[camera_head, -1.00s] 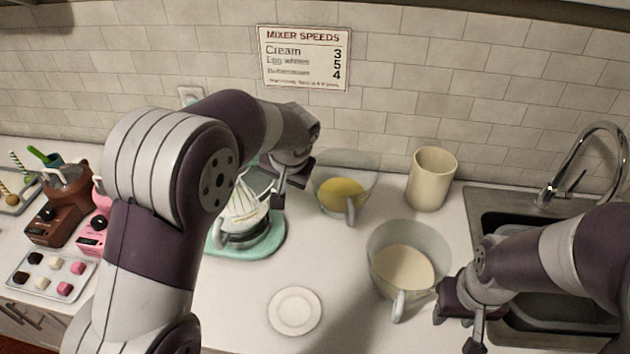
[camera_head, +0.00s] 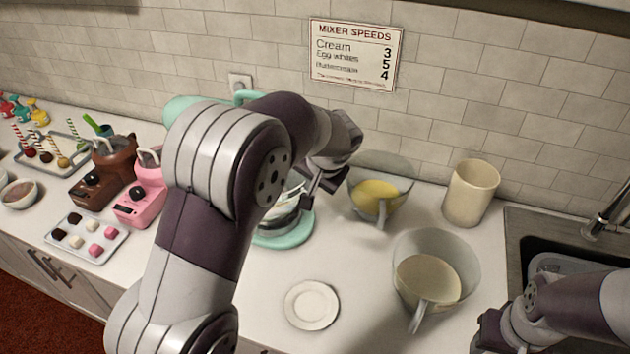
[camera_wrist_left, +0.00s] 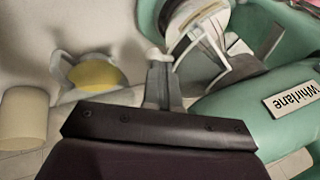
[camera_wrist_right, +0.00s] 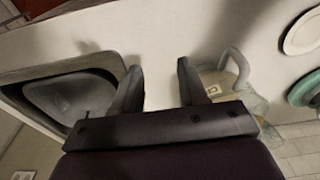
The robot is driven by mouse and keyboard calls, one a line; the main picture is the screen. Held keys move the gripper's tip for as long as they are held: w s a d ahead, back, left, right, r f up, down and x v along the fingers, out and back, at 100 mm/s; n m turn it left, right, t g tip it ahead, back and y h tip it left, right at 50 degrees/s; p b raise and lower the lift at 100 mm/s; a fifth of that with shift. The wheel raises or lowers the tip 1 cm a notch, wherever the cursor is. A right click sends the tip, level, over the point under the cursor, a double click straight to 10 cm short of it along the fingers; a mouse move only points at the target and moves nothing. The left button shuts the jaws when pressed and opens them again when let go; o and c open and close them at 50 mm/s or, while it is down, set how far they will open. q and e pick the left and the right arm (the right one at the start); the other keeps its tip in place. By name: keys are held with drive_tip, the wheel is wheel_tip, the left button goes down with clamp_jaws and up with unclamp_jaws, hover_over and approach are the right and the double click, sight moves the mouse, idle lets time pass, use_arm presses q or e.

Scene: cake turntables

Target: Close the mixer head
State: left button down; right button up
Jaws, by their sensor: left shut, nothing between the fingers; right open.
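The mint-green mixer is mostly hidden behind my left arm in the head view. Its green upper part (camera_head: 185,104) shows high above the arm, so the head looks tilted up, and its base (camera_head: 284,238) shows below. My right gripper (camera_wrist_right: 157,70) is open and empty near the counter's front right.
A glass bowl of cream-coloured mix (camera_head: 428,280) stands left of my right gripper. A bowl of yellow mix (camera_head: 376,197) and a beige canister (camera_head: 470,193) stand behind. A pink mixer (camera_head: 142,195), a brown mixer (camera_head: 103,172) and a sweets tray (camera_head: 85,238) stand left. A white plate (camera_head: 312,304) lies in front.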

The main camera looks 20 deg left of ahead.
use_arm(q)
drive_tip(key=r, duration=0.1)
drive_tip(key=r+p, duration=0.1)
drive_tip(key=r, duration=0.1)
drive_tip(key=r+p, duration=0.1)
drive_tip(key=shift+w+a+r, duration=0.15)
drive_tip(key=shift+w+a, duration=0.05)
drive_tip(key=shift+a, duration=0.05)
drive_tip(key=d+v, duration=0.2)
drive_tip(key=v, duration=0.7)
drive_tip(key=shift+s+f+p, duration=0.15)
drive_tip(key=shift+f+p, duration=0.1)
drive_tip(key=shift+p, duration=0.15)
use_arm(e)
drive_tip(key=r, duration=0.3)
drive_tip(key=shift+s+r, duration=0.25)
